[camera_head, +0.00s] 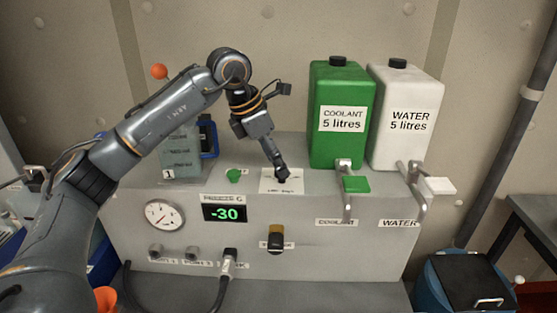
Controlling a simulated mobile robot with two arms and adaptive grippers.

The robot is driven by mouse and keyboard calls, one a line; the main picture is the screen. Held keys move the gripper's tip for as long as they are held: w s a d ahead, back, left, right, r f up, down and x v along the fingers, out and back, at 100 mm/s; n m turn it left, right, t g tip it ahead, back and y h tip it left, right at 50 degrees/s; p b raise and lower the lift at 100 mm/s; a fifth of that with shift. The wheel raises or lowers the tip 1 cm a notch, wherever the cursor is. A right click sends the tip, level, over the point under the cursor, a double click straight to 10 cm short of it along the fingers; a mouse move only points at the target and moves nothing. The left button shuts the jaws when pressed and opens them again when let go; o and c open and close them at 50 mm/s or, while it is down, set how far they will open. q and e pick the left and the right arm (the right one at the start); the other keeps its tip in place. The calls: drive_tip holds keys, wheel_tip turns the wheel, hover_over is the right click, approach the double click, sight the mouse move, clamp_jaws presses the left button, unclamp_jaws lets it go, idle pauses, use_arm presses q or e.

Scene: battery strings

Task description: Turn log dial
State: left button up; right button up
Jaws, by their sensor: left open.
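My left gripper (282,177) comes down from above onto a white label plate (295,187) on top of the grey console (350,262). Its fingers are around or just above something small and dark on the plate, which they mostly hide. I cannot tell whether they touch it. The plate's print is too small to read, so I cannot confirm it marks the log dial. A black and yellow knob (276,239) sits on the console's front, below the gripper. My right gripper is not in view.
A green coolant canister (341,145) and a white water canister (403,145) stand to the right, with levers below. A gauge (164,215) and a display reading -30 (225,213) are on the front. A hose (228,262) hangs below.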

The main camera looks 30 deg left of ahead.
use_arm(q)
drive_tip(key=shift+w+d+f, duration=0.1)
drive_tip(key=shift+d+f, duration=0.05)
drive_tip(key=shift+f, duration=0.3)
drive_tip(key=shift+w+d+f, duration=0.1)
drive_tip(key=shift+f, duration=0.35)
drive_tip(key=c, duration=1.1)
drive_tip(key=shift+c, duration=0.2)
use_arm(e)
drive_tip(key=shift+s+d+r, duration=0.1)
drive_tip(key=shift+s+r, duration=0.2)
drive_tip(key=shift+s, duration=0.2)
